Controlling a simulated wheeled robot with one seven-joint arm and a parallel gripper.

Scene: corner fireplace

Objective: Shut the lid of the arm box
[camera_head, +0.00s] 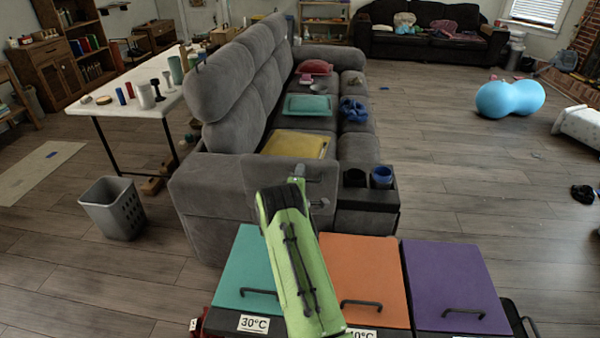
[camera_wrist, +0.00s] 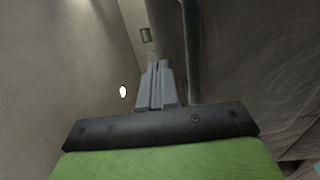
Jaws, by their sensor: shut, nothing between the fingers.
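The arm box seems to be in the near arm of the grey sofa (camera_head: 205,190) in the head view. A grey panel (camera_head: 322,188) with small metal fittings shows there, partly behind my green arm. I cannot tell for sure that it is the lid, or how far open it is. My gripper (camera_wrist: 155,88) is shut and empty in the wrist view, its fingers together and pointing away. In the head view its end (camera_head: 298,172) is by the sofa arm, left of the panel; contact cannot be told. A grey fabric surface (camera_wrist: 245,70) fills the wrist view's right side.
A black cup-holder console (camera_head: 368,198) with a blue cup (camera_head: 382,176) is right of the panel. Teal (camera_head: 245,262), orange (camera_head: 370,280) and purple (camera_head: 450,285) handled lids lie in front. A grey basket (camera_head: 112,210) and white table (camera_head: 125,90) are left.

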